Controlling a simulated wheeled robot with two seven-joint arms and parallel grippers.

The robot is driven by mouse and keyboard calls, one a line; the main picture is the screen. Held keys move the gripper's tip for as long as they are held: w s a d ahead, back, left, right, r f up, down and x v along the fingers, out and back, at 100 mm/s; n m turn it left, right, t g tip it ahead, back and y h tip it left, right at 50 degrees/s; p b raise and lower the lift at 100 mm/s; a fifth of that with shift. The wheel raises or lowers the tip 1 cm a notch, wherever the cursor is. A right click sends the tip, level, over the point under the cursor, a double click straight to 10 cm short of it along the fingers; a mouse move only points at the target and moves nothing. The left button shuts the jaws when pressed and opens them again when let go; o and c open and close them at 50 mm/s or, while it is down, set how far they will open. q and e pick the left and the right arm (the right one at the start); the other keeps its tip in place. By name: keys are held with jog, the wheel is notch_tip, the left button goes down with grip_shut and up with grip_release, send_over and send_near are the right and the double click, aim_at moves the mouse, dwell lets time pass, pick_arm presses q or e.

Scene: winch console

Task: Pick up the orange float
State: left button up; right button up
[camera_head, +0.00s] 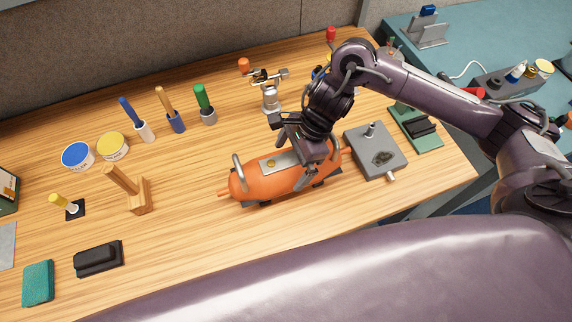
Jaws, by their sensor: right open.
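The orange float (258,188) is a long, rounded orange body with a metal plate on top and a grey curved handle at its left end. It lies on dark supports on the wooden bench, slightly right of centre in the head view. My right gripper (294,159) is open over the right part of the float, with its fingers pointing down. The gripper hides some of the float's top and right end. I cannot tell whether the fingers touch it. My left gripper is not in view.
A grey metal box (376,152) stands close right of the float. A small metal fixture (270,97) stands behind it. Several upright handled tools, a wooden block (139,197) and a black block (98,258) are to the left. Bare bench (190,270) lies in front.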

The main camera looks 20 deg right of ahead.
jog(key=shift+x, duration=0.8)
jog(key=shift+c, duration=0.3)
jog(key=c, duration=1.2)
jog(key=shift+w+r, duration=0.1)
jog(key=c, duration=0.3)
